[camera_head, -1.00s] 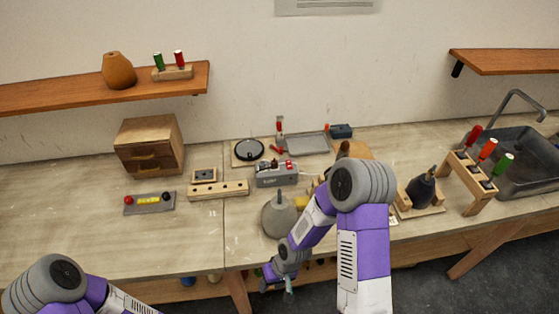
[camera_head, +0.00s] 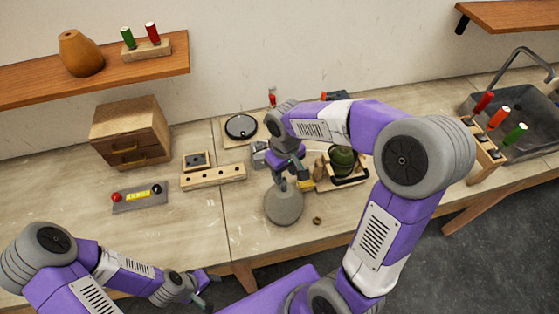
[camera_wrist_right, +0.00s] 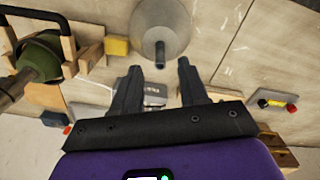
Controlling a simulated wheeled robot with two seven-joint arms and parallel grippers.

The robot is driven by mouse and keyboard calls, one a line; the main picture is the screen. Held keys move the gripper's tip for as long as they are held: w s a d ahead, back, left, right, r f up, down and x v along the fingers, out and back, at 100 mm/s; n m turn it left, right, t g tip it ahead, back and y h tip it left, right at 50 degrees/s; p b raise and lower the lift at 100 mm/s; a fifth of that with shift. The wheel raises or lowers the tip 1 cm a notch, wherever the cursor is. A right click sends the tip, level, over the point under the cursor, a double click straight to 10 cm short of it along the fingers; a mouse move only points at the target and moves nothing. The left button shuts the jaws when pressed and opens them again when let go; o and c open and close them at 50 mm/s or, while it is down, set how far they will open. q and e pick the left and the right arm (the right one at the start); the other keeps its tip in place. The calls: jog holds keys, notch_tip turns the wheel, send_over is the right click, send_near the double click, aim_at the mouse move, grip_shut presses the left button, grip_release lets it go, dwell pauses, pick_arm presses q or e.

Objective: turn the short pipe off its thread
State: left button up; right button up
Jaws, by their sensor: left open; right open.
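The short pipe (camera_wrist_right: 160,54) is a dark stub standing up from the top of a grey rounded lamp base (camera_wrist_right: 162,25). In the head view the lamp base (camera_head: 284,206) stands near the table's front edge, and the pipe is mostly hidden by my gripper. My right gripper (camera_wrist_right: 158,80) is open, its fingers pointing toward the base. The pipe appears between and slightly beyond the fingertips, touching neither. In the head view the right gripper (camera_head: 291,180) is just above the base. My left gripper (camera_head: 207,289) is open and empty, in front of the table.
A yellow block (camera_head: 306,185) and a wooden stand with a green rounded piece (camera_head: 343,160) are close right of the base. A small brass ring (camera_head: 317,220) lies right of it. A wooden peg-hole block (camera_head: 213,177) is at left. The table front-left is clear.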

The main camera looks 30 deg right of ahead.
aim_at(284, 184)
notch_tip(284, 184, down, 6)
jog(key=shift+f, duration=0.25)
jog(key=c, duration=0.8)
